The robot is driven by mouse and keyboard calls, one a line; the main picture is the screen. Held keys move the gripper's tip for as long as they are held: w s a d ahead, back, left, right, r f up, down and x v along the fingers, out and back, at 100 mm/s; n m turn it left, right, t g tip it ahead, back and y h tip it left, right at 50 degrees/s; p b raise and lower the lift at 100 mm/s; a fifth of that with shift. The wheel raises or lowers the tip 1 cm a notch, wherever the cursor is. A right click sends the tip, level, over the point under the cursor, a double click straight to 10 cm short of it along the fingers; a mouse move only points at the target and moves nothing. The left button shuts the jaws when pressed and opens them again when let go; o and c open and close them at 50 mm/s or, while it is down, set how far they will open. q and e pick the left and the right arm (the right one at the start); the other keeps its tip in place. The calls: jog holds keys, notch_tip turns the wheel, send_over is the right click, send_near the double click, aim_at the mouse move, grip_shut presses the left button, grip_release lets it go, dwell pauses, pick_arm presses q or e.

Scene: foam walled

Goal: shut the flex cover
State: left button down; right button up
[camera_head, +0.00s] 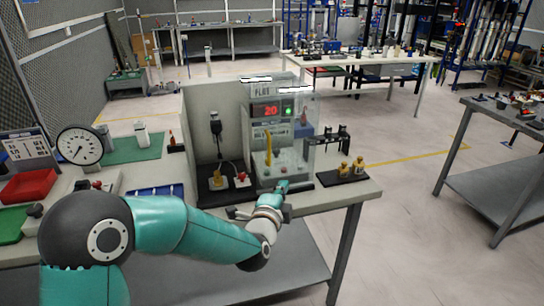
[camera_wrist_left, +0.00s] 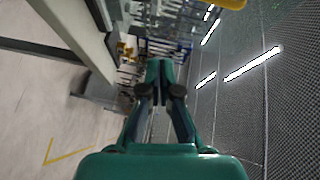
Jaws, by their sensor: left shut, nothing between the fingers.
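The flex cover (camera_head: 308,135) is a clear panel at the front right of the grey test machine (camera_head: 262,88) on the bench. The red "20" display, a green light and a yellow part show near it or through it. Whether it stands open or closed is hard to tell. My left gripper (camera_head: 283,187) is just in front of the machine's base, low by the cover's bottom edge; contact cannot be made out. In the left wrist view the left gripper (camera_wrist_left: 160,75) has its fingers together and empty; the cover is not clear there. My right gripper is not in view.
A black rack (camera_head: 335,138) and small yellow figures (camera_head: 352,167) stand right of the machine. A dial gauge (camera_head: 80,144), red tray (camera_head: 28,186) and green mat (camera_head: 133,149) are on the left. Floor right of the bench is open.

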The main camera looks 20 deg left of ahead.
pick_arm(q)
notch_tip(320, 180, up, 4)
jog(key=m+t, duration=0.1)
jog(key=y+p, duration=0.1)
jog(key=p, duration=0.2)
send_near(277, 131)
jog(key=w+d+f, duration=0.4)
jog(key=w, duration=0.1)
jog(key=a, duration=0.1)
jog(key=s+a+p, duration=0.1)
jog(key=a, duration=0.1)
jog(key=shift+a+r, duration=0.1)
jog(key=shift+a, duration=0.1)
